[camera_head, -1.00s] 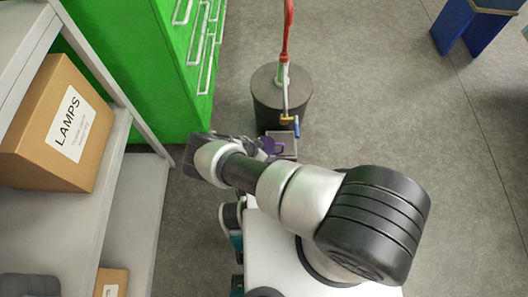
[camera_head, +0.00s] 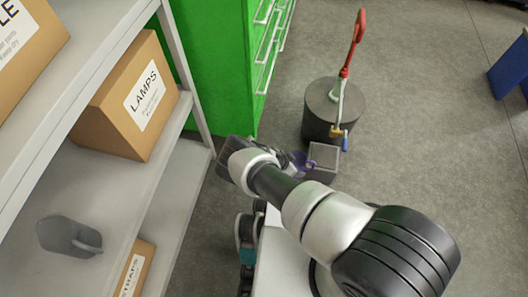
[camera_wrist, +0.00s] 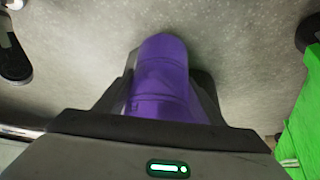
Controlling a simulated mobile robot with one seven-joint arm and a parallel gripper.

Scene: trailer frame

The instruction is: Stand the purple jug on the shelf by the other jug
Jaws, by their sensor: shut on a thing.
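The purple jug (camera_wrist: 160,75) is between the fingers of my gripper (camera_wrist: 165,92) in the wrist view, with grey floor beyond it. In the head view a small part of the purple jug (camera_head: 299,161) shows past my wrist, which hides most of it and of my gripper. My gripper is shut on the jug, out in front of the shelf and to its right. The other jug (camera_head: 66,234), dark grey with a handle on its right, stands on the lower shelf (camera_head: 118,205) at the left.
A LAMPS box (camera_head: 135,98) and another carton (camera_head: 22,50) sit on the shelves, with a STRAPS box (camera_head: 136,270) lower down. A shelf post (camera_head: 184,75) stands at the rack's end. A green cabinet (camera_head: 212,60) and a dark cylinder (camera_head: 335,105) are beyond.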

